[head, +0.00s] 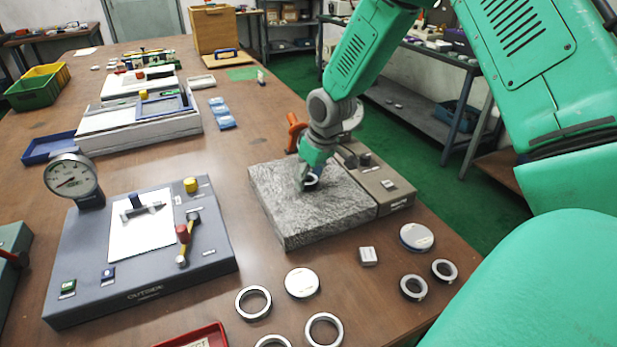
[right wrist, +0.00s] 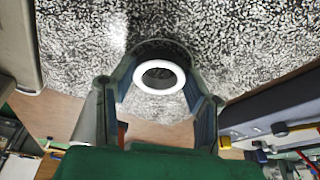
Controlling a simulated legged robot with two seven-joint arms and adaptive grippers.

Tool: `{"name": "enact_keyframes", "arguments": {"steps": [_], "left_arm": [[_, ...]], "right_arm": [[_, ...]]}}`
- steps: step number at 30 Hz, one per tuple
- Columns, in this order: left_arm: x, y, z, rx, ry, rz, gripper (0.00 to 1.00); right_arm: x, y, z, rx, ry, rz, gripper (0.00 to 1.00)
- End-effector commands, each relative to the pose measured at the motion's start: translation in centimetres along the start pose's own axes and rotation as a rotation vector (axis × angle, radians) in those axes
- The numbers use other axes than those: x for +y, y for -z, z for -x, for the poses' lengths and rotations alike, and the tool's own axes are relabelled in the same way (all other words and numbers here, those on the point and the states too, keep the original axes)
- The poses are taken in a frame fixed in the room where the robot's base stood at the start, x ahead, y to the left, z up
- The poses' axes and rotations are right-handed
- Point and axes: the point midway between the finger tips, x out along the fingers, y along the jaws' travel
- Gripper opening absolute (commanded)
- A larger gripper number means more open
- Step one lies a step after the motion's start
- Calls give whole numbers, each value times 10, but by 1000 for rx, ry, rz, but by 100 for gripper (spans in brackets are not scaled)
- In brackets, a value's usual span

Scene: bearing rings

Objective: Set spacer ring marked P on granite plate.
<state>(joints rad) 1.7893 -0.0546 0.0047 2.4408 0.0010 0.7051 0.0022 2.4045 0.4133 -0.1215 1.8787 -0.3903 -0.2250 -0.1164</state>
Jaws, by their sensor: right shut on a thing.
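My right gripper (head: 308,180) is shut on a small ring (head: 312,181) with a white face and dark centre, over the granite plate (head: 285,222). In the right wrist view the ring (right wrist: 178,76) sits between the two fingers of the gripper (right wrist: 160,75), with the speckled plate (right wrist: 245,40) behind it. The ring is at or just above the plate; I cannot tell whether it touches. No letter P is readable on it. My left gripper is not in view.
Several loose rings (head: 240,303) and white discs (head: 302,283) lie on the table in front. A grey device (head: 378,185) adjoins the plate's right side. A dial gauge (head: 72,180) stands on the grey fixture (head: 75,250) at left. Most of the granite top is bare.

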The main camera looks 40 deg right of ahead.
Motion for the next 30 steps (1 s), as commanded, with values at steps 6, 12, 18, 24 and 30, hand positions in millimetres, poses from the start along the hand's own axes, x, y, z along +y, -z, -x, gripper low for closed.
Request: {"name": "enact_keyframes", "arguments": {"steps": [6, 12, 18, 24, 30], "left_arm": [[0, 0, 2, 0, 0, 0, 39], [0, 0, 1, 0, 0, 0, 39], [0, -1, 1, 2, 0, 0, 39], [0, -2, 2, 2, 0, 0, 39], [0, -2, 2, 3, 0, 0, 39]], "right_arm": [[0, 0, -2, 1, 0, 0, 5], [0, 0, -2, 1, 0, 0, 66], [0, 0, -1, 0, 0, 0, 66], [0, 1, 22, 5, 0, 1, 66], [0, 1, 66, 6, 0, 1, 66]]}}
